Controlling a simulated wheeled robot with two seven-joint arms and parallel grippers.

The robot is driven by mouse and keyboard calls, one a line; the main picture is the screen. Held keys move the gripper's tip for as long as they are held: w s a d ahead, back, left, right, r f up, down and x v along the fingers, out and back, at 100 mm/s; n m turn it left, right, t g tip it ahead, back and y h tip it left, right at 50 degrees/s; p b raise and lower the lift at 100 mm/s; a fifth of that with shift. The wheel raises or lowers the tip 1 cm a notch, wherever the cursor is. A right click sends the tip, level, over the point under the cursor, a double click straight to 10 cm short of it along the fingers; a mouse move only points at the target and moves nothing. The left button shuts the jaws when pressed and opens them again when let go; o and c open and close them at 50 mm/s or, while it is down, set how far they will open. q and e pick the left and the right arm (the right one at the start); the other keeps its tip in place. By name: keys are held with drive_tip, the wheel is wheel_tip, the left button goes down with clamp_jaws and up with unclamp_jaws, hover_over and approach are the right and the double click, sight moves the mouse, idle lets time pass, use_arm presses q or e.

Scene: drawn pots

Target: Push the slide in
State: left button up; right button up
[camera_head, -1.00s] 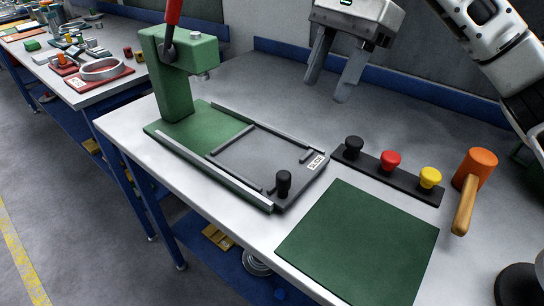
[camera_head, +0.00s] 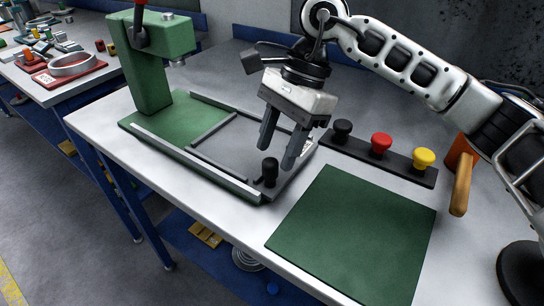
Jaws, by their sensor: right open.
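The slide (camera_head: 238,146) is a dark grey plate with a raised frame, lying between rails on the green base of a press (camera_head: 153,65). Its black knob (camera_head: 270,170) stands upright at the near right end of the slide. A light rail (camera_head: 195,163) runs along the near side. My right gripper (camera_head: 277,158) points down above the slide's right end, fingers apart. The knob shows close to the fingertips, just left of and between them in the picture; I cannot tell whether they touch. The gripper hides the slide's white label and part of its right end. My left gripper is out of view.
A black strip with black, red and yellow buttons (camera_head: 380,145) lies right of the slide. A green mat (camera_head: 355,235) covers the table's front. A mallet (camera_head: 461,178) with a wooden handle lies at the right. Another bench stands at the far left.

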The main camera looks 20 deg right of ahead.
sight(272, 160)
drive_tip(key=shift+x, duration=1.7)
